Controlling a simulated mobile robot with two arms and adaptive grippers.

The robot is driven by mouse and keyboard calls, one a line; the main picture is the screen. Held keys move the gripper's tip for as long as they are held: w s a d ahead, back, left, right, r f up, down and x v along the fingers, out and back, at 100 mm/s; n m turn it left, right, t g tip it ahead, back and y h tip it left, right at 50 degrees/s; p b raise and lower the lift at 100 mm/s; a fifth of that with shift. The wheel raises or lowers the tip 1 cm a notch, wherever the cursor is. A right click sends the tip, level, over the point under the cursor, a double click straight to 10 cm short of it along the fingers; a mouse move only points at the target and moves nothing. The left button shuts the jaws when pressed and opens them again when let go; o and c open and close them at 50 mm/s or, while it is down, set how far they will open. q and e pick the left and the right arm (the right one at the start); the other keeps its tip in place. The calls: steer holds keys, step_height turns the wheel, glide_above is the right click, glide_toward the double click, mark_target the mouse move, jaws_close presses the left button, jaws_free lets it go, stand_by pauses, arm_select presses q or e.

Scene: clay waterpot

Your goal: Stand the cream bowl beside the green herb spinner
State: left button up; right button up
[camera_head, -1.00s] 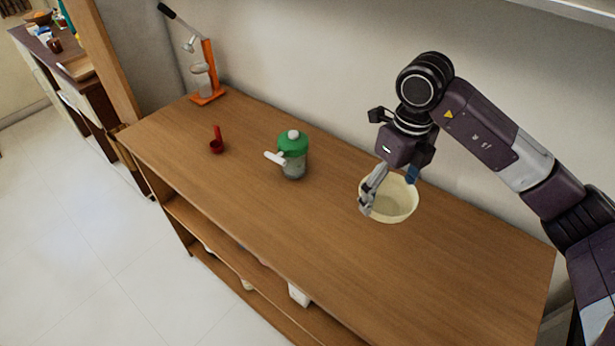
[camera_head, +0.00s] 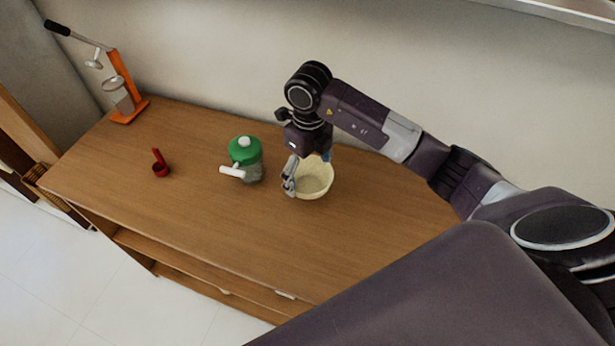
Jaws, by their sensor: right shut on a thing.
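The cream bowl (camera_head: 317,184) is upright over the table, right of the green herb spinner, with a small gap between them. I cannot tell whether its base touches the wood. My right gripper (camera_head: 306,170) is shut on the bowl from above, one finger at its left side and the other near its back rim. The green herb spinner (camera_head: 245,152) stands upright, with a green lid, a clear body and a white handle pointing left. My left gripper is not in view.
The wooden table (camera_head: 205,225) is clear in front of the spinner and bowl. A red scoop (camera_head: 160,168) lies left of the spinner. An orange press (camera_head: 121,85) with a long lever stands at the back left. A wall runs behind. My own body covers the lower right.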

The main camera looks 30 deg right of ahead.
mark_target(308, 180)
step_height(308, 180, down, 2)
steer(key=shift+f+p, duration=0.15)
steer(key=shift+p, duration=0.15)
steer(key=shift+f, duration=0.3)
steer(key=o, duration=1)
steer(key=shift+c, duration=0.2)
steer(key=o, duration=0.3)
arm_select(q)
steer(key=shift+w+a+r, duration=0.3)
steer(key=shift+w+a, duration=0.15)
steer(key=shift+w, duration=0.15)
arm_select(e)
steer(key=shift+o, duration=0.2)
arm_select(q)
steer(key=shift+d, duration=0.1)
arm_select(e)
steer(key=shift+r, duration=0.1)
